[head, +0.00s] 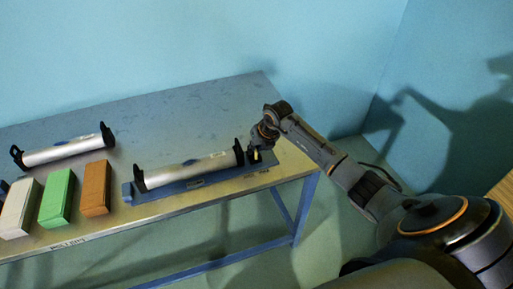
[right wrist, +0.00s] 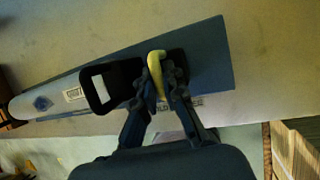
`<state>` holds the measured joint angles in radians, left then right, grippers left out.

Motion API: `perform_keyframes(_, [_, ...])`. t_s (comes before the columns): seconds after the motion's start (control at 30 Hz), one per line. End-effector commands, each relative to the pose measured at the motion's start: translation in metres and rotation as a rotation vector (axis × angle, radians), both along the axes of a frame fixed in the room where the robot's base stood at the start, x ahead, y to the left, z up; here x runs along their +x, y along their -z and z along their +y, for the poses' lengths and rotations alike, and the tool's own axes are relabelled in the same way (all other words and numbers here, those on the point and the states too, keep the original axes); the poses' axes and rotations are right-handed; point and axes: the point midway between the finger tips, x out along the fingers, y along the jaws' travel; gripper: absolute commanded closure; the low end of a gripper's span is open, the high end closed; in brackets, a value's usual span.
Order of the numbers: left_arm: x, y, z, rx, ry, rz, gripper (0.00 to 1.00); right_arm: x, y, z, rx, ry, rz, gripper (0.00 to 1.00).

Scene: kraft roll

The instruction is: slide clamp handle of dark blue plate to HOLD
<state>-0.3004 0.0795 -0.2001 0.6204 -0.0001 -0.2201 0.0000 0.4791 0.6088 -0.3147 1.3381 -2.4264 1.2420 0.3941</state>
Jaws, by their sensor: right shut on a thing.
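The dark blue plate (head: 128,196) lies along the front edge of the table and carries a silver roll (head: 190,171) between black end brackets. The plate also shows in the right wrist view (right wrist: 212,62). The yellow clamp handle (right wrist: 156,62) stands at the plate's right end, beside a black bracket with a square opening (right wrist: 88,88). My right gripper (right wrist: 162,82) is shut on the handle, one finger on each side. In the head view the right gripper (head: 257,152) is at this same end. My left gripper is out of view.
The metal table (head: 190,115) has a second silver roll (head: 62,151) at the back left. White (head: 18,208), green (head: 56,197) and orange (head: 95,188) blocks stand left of the plate. The table's back middle is clear. Blue walls are behind and at right.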

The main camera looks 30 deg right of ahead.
Motion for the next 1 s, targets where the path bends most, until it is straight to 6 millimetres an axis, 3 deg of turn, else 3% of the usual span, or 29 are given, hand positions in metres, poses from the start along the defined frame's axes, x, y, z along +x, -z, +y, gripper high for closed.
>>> perform_keyframes(1.0, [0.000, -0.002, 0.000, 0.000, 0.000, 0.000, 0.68, 0.007, 0.000, 0.034, 0.006, -0.005, 0.000, 1.00])
